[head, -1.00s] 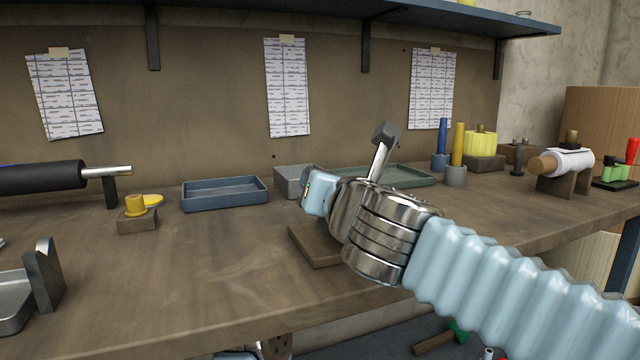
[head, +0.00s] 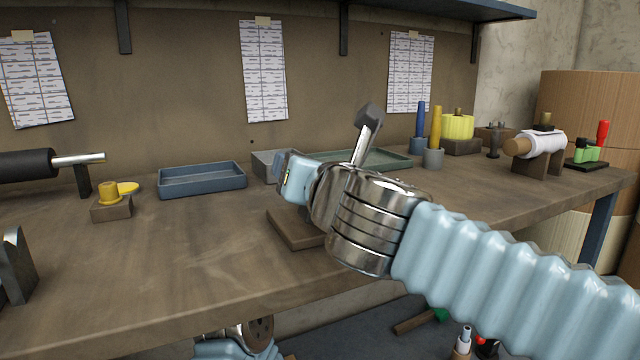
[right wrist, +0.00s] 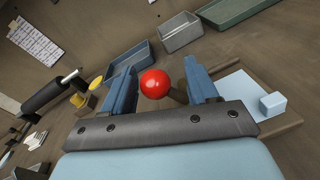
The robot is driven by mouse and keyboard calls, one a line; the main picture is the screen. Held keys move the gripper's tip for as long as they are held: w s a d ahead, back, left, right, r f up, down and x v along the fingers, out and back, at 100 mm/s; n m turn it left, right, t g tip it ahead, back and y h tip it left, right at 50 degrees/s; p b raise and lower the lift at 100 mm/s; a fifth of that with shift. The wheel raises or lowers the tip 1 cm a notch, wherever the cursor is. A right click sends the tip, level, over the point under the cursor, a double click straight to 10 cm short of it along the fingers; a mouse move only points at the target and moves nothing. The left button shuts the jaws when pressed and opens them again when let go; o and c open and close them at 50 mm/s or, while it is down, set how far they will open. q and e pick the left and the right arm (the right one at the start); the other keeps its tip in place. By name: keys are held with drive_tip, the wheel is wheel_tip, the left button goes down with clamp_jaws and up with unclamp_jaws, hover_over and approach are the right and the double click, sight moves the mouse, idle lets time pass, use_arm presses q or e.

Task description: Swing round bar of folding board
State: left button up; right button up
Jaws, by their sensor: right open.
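The folding board's brown base (head: 292,232) lies near the front edge of the bench, partly hidden behind my right wrist. In the right wrist view its base (right wrist: 282,132) carries a light blue panel (right wrist: 238,93) and a small light blue block (right wrist: 271,104). A red ball knob (right wrist: 155,84) shows between the dark blue fingers of my right gripper (right wrist: 160,72), which are open with gaps on both sides. The bar is mostly hidden in these views. In the head view my right gripper (head: 287,172) is above the board.
A blue tray (head: 202,180), a grey tray (head: 268,165) and a green tray (head: 385,160) stand behind the board. A black roller (head: 28,164) and a yellow-topped block (head: 110,205) are at left. The bench between block and board is clear.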

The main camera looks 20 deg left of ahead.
use_arm(q)
drive_tip(key=shift+f, duration=0.1)
use_arm(e)
drive_tip(key=v, duration=1.1)
drive_tip(key=shift+s+d, duration=0.3)
use_arm(q)
drive_tip(key=shift+c, duration=0.4)
